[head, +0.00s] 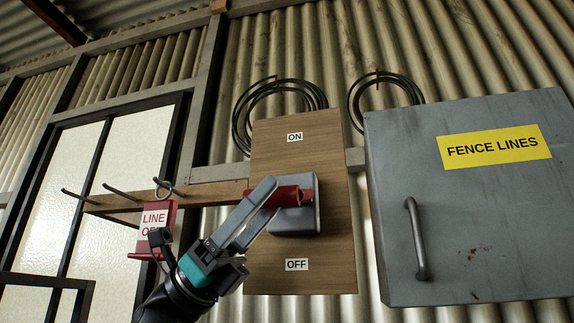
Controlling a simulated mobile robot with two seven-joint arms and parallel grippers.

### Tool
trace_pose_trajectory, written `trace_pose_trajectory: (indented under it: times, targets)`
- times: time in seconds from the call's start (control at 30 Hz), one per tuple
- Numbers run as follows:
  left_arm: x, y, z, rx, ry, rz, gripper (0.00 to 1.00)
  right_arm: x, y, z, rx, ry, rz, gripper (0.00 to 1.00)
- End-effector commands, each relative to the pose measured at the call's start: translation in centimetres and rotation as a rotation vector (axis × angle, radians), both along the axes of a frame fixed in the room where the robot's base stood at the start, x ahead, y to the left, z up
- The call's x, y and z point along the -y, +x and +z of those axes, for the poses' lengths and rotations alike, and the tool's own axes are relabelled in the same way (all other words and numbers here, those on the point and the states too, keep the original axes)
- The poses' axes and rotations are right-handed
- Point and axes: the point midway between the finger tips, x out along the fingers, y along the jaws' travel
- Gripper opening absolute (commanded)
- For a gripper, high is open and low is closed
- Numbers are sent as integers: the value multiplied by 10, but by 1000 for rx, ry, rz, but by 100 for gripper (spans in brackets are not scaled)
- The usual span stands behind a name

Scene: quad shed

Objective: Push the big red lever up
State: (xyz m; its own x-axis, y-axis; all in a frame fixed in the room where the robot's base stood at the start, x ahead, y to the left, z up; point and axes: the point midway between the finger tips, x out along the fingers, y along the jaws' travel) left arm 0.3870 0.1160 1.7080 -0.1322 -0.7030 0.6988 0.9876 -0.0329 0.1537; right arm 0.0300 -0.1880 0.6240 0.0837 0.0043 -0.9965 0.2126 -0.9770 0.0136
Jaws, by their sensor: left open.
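The big red lever (292,194) sits on a grey switch box (297,222) on a wooden board (325,255). It lies roughly level, between the ON label (295,137) above and the OFF label (297,264) below. My left gripper (269,203) reaches up from the lower left, open, with its fingertips at the left part of the lever. The fingers hide some of the lever, and I cannot tell whether they touch it. My right gripper is not in view.
A grey FENCE LINES cabinet (465,235) with a handle (416,238) stands close on the right. A wooden hook rail (215,194) holds a red LINE tag (154,220), close to my left arm. Coiled cables (240,120) hang above the board. A window (105,185) is at left.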

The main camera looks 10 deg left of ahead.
Motion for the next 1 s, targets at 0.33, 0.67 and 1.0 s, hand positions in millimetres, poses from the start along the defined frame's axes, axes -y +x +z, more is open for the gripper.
trace_pose_trajectory:
  times: [0.33,0.67,1.0]
  targets:
    - [26,-5,26,-1,0,-2,62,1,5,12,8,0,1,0]
    - [27,-5,26,-1,0,-1,56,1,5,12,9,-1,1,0]
    - [27,-5,26,-1,0,-1,18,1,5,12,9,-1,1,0]
